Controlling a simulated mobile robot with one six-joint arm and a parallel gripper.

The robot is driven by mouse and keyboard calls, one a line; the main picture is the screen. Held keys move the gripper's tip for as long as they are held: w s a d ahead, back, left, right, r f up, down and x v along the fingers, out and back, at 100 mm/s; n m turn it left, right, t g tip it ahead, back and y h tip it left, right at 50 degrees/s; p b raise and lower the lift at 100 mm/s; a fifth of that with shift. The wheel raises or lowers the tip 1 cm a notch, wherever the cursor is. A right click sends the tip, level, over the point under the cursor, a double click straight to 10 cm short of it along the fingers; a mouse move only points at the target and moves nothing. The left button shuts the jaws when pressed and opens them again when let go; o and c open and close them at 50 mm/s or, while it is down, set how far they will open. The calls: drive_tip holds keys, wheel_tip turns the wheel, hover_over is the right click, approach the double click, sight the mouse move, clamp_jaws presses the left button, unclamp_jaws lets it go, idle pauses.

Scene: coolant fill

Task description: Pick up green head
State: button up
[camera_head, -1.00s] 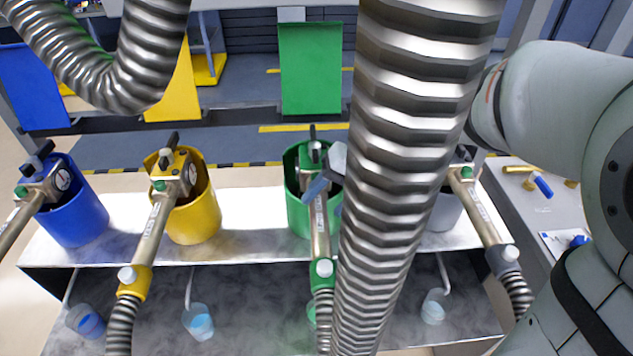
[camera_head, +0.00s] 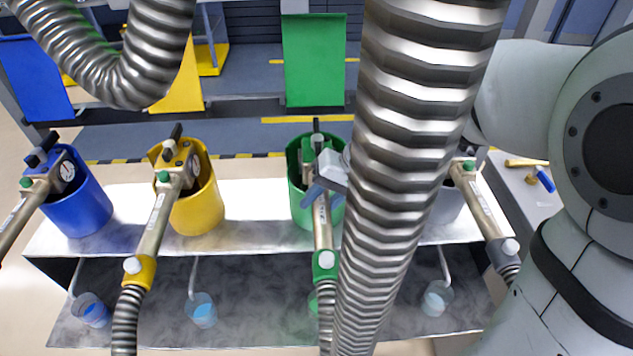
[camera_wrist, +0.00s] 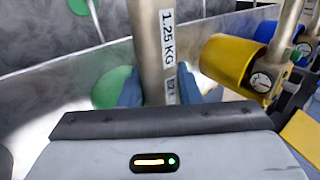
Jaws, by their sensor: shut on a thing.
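The green head (camera_head: 321,215) is a metal filling head with a green collar and green fittings. It rests in the green holder (camera_head: 296,190), in the middle of the row in the head view. My gripper (camera_head: 318,190) is at its metal tube from the right, partly hidden by a large corrugated hose. In the wrist view, my gripper (camera_wrist: 158,92) has its blue fingers on both sides of the tube (camera_wrist: 152,40), which has a "1.25 KG" label. It is shut on the tube.
A blue holder (camera_head: 85,205) and a yellow holder (camera_head: 197,208) with their own heads stand to the left. A grey head (camera_head: 483,210) is to the right. Thick corrugated hoses (camera_head: 415,150) hang in front. Cups of blue liquid (camera_head: 201,310) stand on the lower shelf.

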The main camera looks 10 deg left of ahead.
clamp_jaws()
drive_tip(key=shift+r, duration=0.15)
idle(0.6)
